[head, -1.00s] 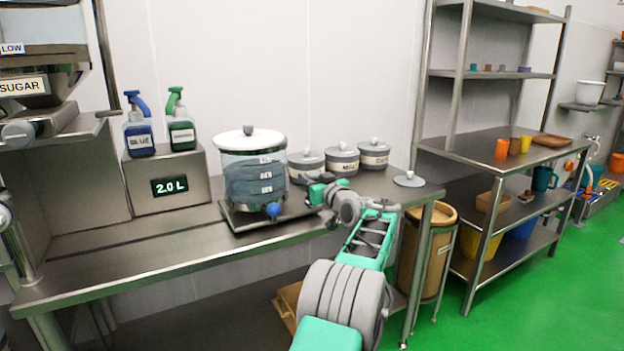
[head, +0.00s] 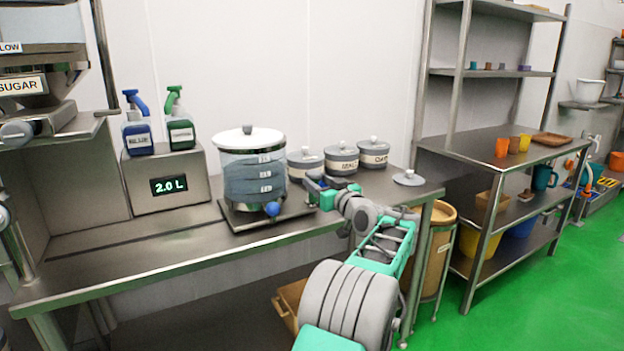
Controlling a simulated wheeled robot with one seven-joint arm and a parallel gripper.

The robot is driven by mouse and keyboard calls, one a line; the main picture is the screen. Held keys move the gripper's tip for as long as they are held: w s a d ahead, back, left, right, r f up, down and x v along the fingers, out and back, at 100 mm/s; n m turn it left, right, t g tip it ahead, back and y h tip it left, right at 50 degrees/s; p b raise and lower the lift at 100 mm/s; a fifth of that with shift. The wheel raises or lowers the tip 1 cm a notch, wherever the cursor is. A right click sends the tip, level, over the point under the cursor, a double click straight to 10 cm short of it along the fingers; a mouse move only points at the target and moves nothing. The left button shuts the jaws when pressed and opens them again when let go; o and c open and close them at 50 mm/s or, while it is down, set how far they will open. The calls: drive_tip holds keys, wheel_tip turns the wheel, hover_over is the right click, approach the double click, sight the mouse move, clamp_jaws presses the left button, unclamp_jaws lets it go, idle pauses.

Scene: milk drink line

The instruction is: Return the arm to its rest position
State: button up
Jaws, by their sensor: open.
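My gripper (head: 316,189) is at the end of my grey and green arm, over the front part of the steel table (head: 120,262). It is open, and I see nothing between its fingers. It is just right of the clear dispenser (head: 238,172) with a white lid and blue tap. I cannot tell whether it touches anything. My arm reaches up from the bottom of the view, across the table's front edge.
Grey canisters (head: 341,165) stand behind my gripper, with a loose grey lid (head: 408,178) to the right. A brown bin (head: 440,250) and steel shelves (head: 480,150) are at the right. Green floor is clear.

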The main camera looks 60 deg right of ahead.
drive_tip(key=shift+v, duration=1.35)
